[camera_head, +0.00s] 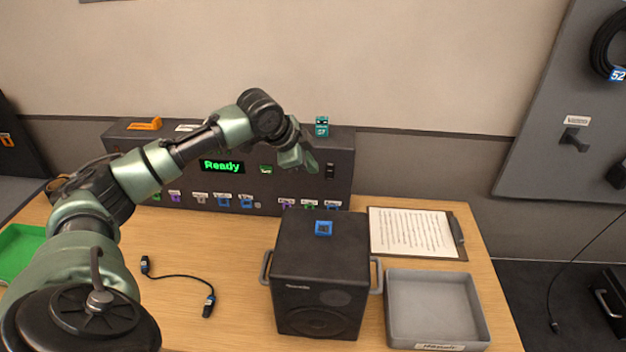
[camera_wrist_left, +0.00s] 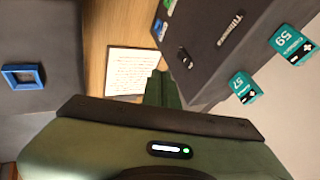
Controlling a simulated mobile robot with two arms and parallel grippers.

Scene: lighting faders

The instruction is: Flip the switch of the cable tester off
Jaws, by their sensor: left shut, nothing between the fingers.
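The cable tester (camera_head: 228,186) is a long dark box at the back of the table, with a green "Ready" display (camera_head: 222,166) lit. Its small black rocker switch (camera_head: 330,170) is at the right of the front panel. The switch (camera_wrist_left: 185,58) also shows in the left wrist view, but I cannot tell which way it is tipped. My left gripper (camera_head: 311,166) is shut and empty in front of the panel, just left of the switch in the head view. In the wrist view its green fingers (camera_wrist_left: 162,90) are beside the tester, apart from the switch. My right gripper is out of view.
A dark speaker box (camera_head: 318,262) with a blue square ring (camera_head: 324,228) on top stands before the tester. A clipboard (camera_head: 460,252), grey tray (camera_head: 437,274) and short cable (camera_head: 180,277) lie around it. A teal block (camera_head: 321,126) stands on the tester.

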